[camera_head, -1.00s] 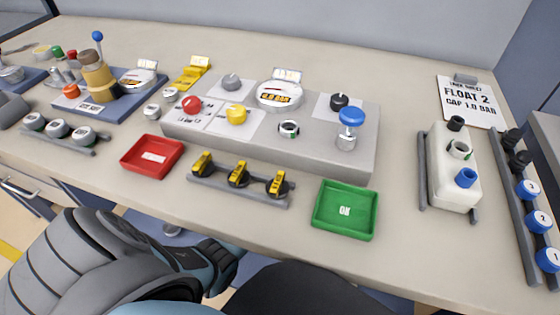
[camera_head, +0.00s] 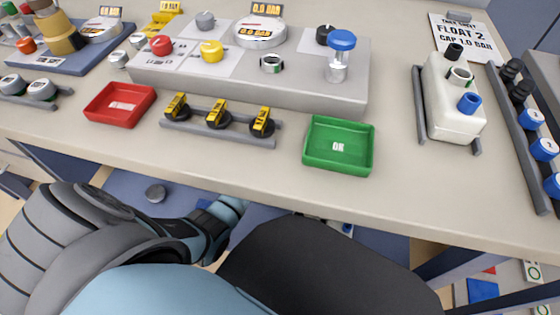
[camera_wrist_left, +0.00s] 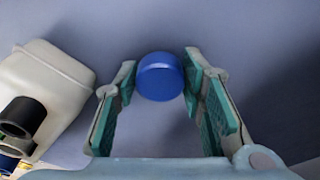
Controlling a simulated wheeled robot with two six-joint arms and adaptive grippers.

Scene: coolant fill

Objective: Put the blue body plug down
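A round blue plug (camera_wrist_left: 160,77) sits between the fingertips of my left gripper (camera_wrist_left: 160,72) in the left wrist view, with a finger against each side; its lower end is hidden. In the head view my left arm bends down in front of the bench, and its gripper is hidden behind my dark body. Another blue plug (camera_head: 469,103) stands in the white body (camera_head: 452,118) at the right of the bench. A white body with a black fitting (camera_wrist_left: 24,117) also shows at the left of the wrist view. My right gripper is not in view.
The bench holds a red tray (camera_head: 119,104), a green OK tray (camera_head: 339,158), a rack of black and yellow gauges (camera_head: 219,116) and a grey fixture (camera_head: 300,90). A rail of black and blue caps (camera_head: 532,117) lies at the right. The bench front between is clear.

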